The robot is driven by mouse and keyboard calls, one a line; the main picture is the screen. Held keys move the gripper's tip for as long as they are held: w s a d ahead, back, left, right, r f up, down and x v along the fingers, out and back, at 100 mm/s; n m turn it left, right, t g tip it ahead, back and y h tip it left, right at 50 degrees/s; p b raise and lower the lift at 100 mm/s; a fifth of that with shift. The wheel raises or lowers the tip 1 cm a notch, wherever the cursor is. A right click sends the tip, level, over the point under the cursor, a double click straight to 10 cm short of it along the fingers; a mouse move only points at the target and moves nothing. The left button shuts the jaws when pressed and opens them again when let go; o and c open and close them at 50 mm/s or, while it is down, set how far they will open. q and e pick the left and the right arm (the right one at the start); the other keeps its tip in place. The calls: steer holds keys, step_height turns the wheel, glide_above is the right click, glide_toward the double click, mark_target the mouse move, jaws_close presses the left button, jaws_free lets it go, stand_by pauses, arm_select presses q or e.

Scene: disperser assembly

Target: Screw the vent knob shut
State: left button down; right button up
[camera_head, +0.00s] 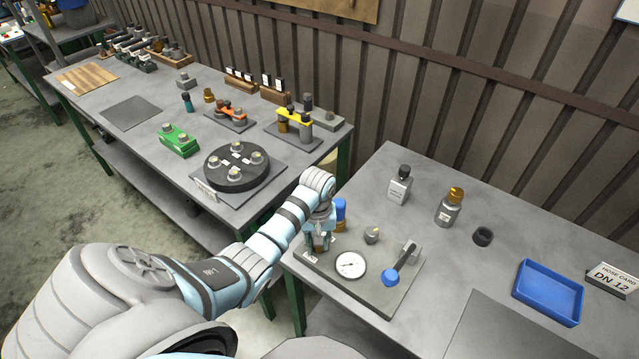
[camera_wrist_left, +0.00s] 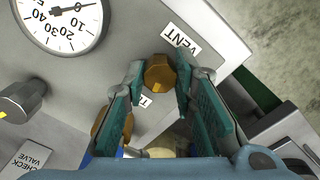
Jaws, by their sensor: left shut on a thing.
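The vent knob (camera_wrist_left: 159,72) is a small brass knob on the grey panel, beside the white VENT label (camera_wrist_left: 181,40) in the left wrist view. My left gripper (camera_wrist_left: 160,86) has its teal fingers on both sides of this knob and is shut on it. In the head view my left gripper (camera_head: 318,236) reaches down at the left end of the panel (camera_head: 385,298) and hides the knob. I cannot tell how far the knob is screwed in. My right gripper is not in view.
A blue-topped brass fitting (camera_head: 340,213) stands close beside my left gripper.

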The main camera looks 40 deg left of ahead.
arm_select(q)
steer(key=m, duration=0.4)
steer(key=shift+w+r+m, duration=0.1)
steer(key=shift+w+m, duration=0.05)
steer(key=shift+m, duration=0.15)
steer(key=shift+a+m, duration=0.1)
steer(key=shift+m, duration=2.2)
steer(key=c, duration=1.5)
jaws_free()
steer(key=shift+c, duration=0.2)
steer(key=shift+o, duration=1.1)
step_height(320, 180, up, 8)
steer(key=shift+f, duration=0.25)
